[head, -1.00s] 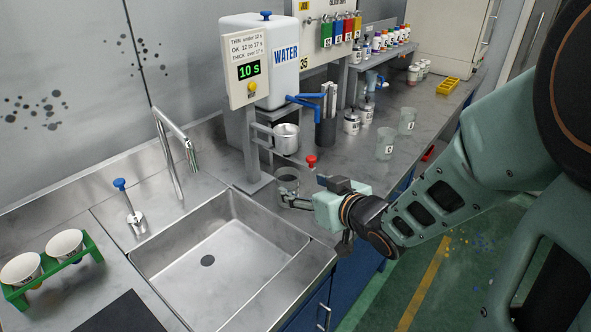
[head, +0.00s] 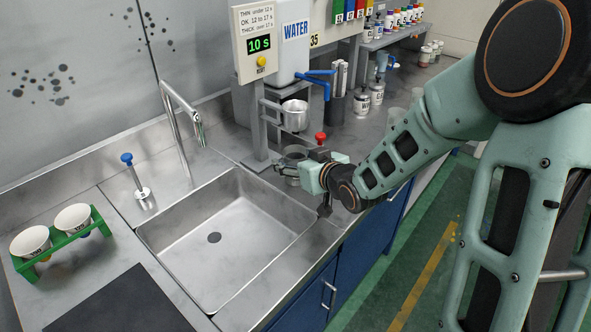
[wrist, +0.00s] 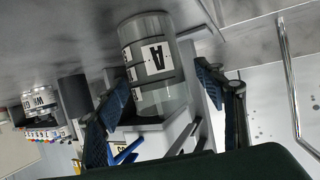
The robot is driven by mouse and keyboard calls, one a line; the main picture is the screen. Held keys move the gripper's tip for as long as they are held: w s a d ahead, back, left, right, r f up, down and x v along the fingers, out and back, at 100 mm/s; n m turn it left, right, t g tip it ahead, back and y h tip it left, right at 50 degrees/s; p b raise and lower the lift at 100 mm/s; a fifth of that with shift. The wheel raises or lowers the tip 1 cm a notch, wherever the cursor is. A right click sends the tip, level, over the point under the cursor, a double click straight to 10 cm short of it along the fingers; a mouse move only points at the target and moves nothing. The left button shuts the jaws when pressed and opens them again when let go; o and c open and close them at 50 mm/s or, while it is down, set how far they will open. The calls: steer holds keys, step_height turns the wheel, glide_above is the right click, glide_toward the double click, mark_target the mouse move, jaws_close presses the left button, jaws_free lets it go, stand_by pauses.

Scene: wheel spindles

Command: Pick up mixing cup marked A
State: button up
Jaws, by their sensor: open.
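The mixing cup marked A is a clear grey cup with white labels. In the wrist view the cup (wrist: 155,65) stands between the fingers of my gripper (wrist: 160,88), with its letter A facing the camera. My gripper is open, one blue-padded finger on each side of the cup; I cannot tell whether either pad touches it. In the head view the cup (head: 295,152) is on the counter just behind the sink's right corner, partly hidden by my gripper (head: 286,169).
The timer stand (head: 258,110) and a metal pot (head: 295,115) are close behind the cup. A red-knobbed item (head: 320,138) is just right of it. The sink (head: 215,235) lies in front left. More clear cups (head: 396,116) stand farther back.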

steer(key=shift+c, duration=0.3)
steer(key=c, duration=1.4)
steer(key=shift+c, duration=0.2)
steer(key=shift+w+r, duration=0.1)
steer(key=shift+r, duration=0.1)
